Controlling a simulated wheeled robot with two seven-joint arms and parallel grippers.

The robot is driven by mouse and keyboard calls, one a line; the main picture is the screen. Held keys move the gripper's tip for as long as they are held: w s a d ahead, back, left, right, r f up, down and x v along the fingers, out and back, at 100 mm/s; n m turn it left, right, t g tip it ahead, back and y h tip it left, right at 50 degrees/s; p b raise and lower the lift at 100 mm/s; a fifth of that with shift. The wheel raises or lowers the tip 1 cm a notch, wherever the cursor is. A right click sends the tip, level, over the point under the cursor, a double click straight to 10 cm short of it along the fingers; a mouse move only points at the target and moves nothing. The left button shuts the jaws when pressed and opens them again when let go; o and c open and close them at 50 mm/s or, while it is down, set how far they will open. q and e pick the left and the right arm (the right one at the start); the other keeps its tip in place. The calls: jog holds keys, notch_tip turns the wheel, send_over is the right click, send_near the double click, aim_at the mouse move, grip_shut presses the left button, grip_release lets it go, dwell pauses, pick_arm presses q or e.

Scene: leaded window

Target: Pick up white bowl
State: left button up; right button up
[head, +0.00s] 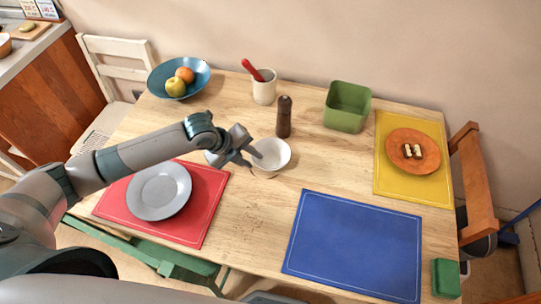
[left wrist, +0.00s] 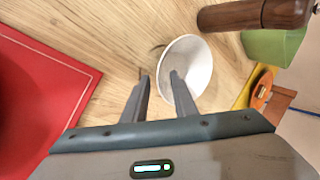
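The white bowl (head: 271,155) stands on the wooden table, left of centre, just in front of the dark pepper mill. My left gripper (head: 254,156) is at the bowl's left side with its fingers apart. In the left wrist view the bowl (left wrist: 188,68) lies just beyond the fingertips (left wrist: 160,78). One finger overlaps the bowl's opening and the other is outside its left rim, so the near rim lies between them. I cannot tell whether either finger touches the bowl. My right gripper is not in view.
The pepper mill (head: 284,117) stands close behind the bowl. A white crock (head: 264,90) with a red-handled utensil and a green square container (head: 347,107) are farther back. A grey plate (head: 159,191) on a red mat (head: 213,207) lies left. A blue mat (head: 352,245) lies bare at front right.

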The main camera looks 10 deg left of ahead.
aim_at(271, 157)
pick_arm(q)
jog(key=shift+x, duration=1.25)
grip_shut()
